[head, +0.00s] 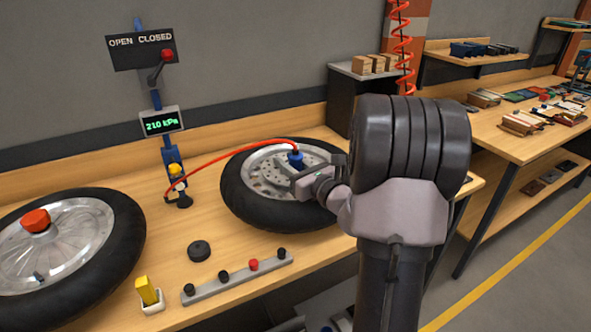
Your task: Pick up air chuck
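A blue fitting (295,159), which looks like the air chuck, stands over the hub of the right wheel (238,196) at the end of a red hose (228,151). My gripper (308,165) is at this wheel, beside the blue fitting. Its two fingers look spread apart, wider than the fitting, with no visible grip on it. The fitting's lower end is partly hidden by the near finger, and I cannot tell whether they touch.
Another wheel (126,232), a yellow block (147,290), a black puck (199,251) and a knobbed rail (237,278) lie on the bench.

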